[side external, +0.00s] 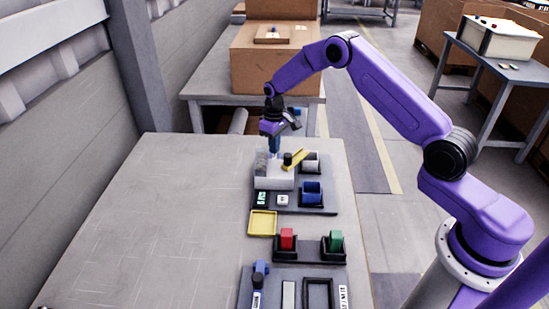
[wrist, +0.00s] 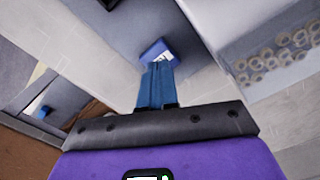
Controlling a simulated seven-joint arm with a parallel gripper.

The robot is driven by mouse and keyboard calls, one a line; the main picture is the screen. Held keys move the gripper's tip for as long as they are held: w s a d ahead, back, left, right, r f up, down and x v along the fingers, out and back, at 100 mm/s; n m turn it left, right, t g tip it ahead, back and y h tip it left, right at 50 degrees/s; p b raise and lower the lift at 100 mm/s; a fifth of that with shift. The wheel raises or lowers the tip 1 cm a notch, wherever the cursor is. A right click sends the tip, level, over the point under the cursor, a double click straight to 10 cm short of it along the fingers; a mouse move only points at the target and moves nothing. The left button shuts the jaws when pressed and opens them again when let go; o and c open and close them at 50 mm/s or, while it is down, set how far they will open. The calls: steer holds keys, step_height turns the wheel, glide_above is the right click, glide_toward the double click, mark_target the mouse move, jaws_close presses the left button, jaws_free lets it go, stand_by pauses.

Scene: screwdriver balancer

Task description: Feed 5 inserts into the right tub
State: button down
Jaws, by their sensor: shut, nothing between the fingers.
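My gripper (side external: 275,150) is shut and empty, with its blue fingers pointing down above the back of the white feeder box (side external: 272,182). In the wrist view the shut fingers (wrist: 157,66) are in front of a small blue part (wrist: 158,48) with a white patch; I cannot tell what it is. Several ring-like inserts (wrist: 268,62) show at the right of the wrist view. A yellow bar (side external: 296,159) lies tilted over the feeder. A grey tub (side external: 311,166) and a blue tub (side external: 312,194) stand right of the feeder. The tubs' contents cannot be made out.
A green display (side external: 262,198) and a white button (side external: 282,201) sit in front of the feeder. The table's left side (side external: 165,220) is clear.

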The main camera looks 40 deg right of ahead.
steer(key=shift+f, duration=0.95)
stand_by(0.7)
stand_by(0.4)
steer(key=shift+r, duration=3.5)
step_height(320, 180, up, 6)
glide_above(274, 156)
steer(key=shift+d, duration=0.15)
steer(key=shift+f, duration=5.55)
steer(key=shift+f, duration=0.2)
